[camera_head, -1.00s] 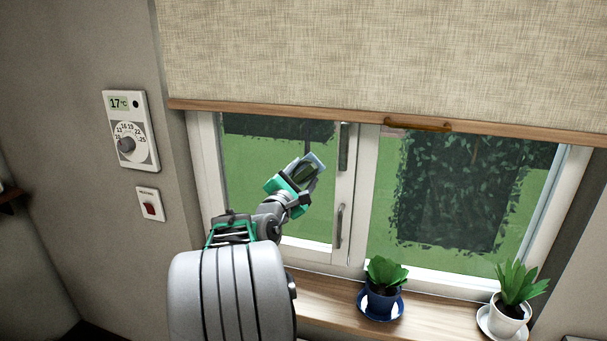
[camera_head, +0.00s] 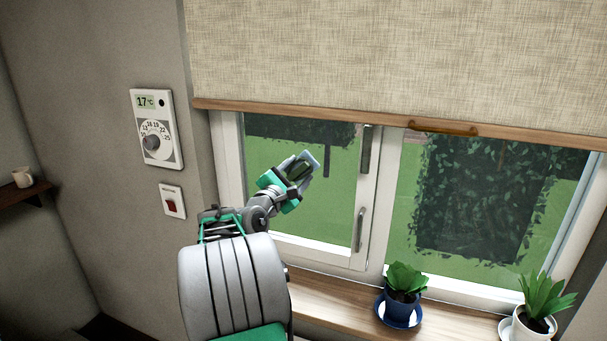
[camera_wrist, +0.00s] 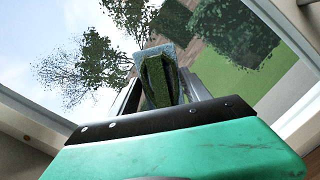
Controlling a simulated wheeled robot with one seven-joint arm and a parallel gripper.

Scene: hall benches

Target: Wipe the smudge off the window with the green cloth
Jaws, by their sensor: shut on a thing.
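The window's left pane (camera_head: 285,225) is behind my arm in the head view, with green ground and a dark hedge seen through it. My gripper (camera_head: 304,168) is raised in front of this pane, left of the frame's handle. It is shut on a folded dark green cloth with a pale blue-grey edge. In the wrist view the cloth (camera_wrist: 157,84) stands between the fingers of my gripper (camera_wrist: 160,92), with sky, trees and lawn beyond. I cannot tell whether the cloth touches the glass. I cannot make out the smudge; it may be hidden or too faint.
A blue pot plant (camera_head: 404,290) and a white pot plant (camera_head: 538,315) stand on the wooden sill (camera_head: 340,307). The blind (camera_head: 400,60) covers the upper window. A thermostat dial (camera_head: 155,130) and a switch (camera_head: 172,201) are on the left wall.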

